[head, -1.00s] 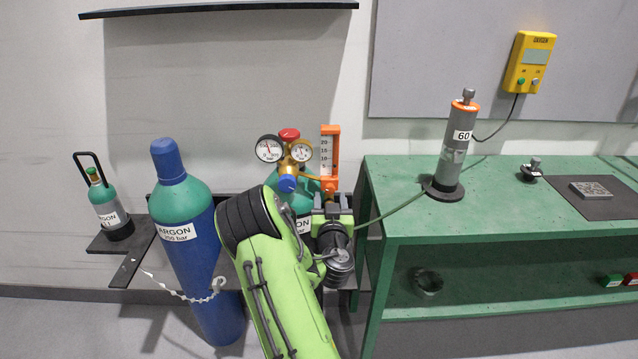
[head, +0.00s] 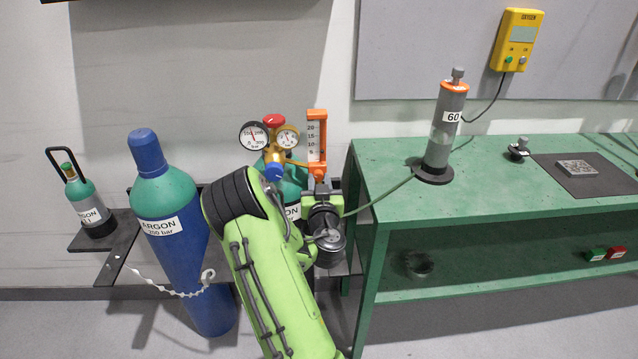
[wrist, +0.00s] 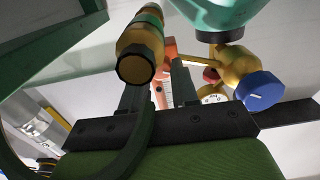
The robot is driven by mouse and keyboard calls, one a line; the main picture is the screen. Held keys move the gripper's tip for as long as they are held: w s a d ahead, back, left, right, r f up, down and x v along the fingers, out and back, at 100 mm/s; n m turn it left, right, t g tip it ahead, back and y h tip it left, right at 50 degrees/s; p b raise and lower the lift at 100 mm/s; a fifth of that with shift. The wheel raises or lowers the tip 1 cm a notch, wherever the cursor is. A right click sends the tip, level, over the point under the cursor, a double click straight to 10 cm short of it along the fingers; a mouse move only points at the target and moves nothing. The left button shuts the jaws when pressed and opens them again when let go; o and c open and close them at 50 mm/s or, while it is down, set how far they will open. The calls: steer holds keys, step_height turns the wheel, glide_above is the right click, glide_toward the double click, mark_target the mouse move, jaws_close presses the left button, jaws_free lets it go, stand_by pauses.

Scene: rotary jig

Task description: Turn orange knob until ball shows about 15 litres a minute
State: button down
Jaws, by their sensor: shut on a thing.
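The flowmeter (head: 316,132) is an upright orange frame with a white scale marked in steps up to 20. Its orange knob (head: 317,169) sits at the lower end. My gripper (head: 319,185) is at the knob from below and is shut on it; the fingers partly hide it. In the wrist view, my gripper's two dark fingers (wrist: 158,78) point up at orange flowmeter parts (wrist: 169,47), and a yellow and teal fitting covers much of the grip. The ball is too small to make out in the tube, so I cannot tell its reading.
The brass regulator with two gauges (head: 254,136) and a blue knob (head: 274,172) is close on the left. A blue argon cylinder (head: 165,220) stands further left. The green bench (head: 480,198) is close on the right, with a hose running to a grey column (head: 446,130).

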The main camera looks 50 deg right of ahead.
steer(key=shift+n, duration=0.3)
steer(key=n, duration=0.3)
steer(key=shift+n, duration=2)
steer(key=c, duration=0.8)
jaws_free()
steer(key=shift+c, duration=0.2)
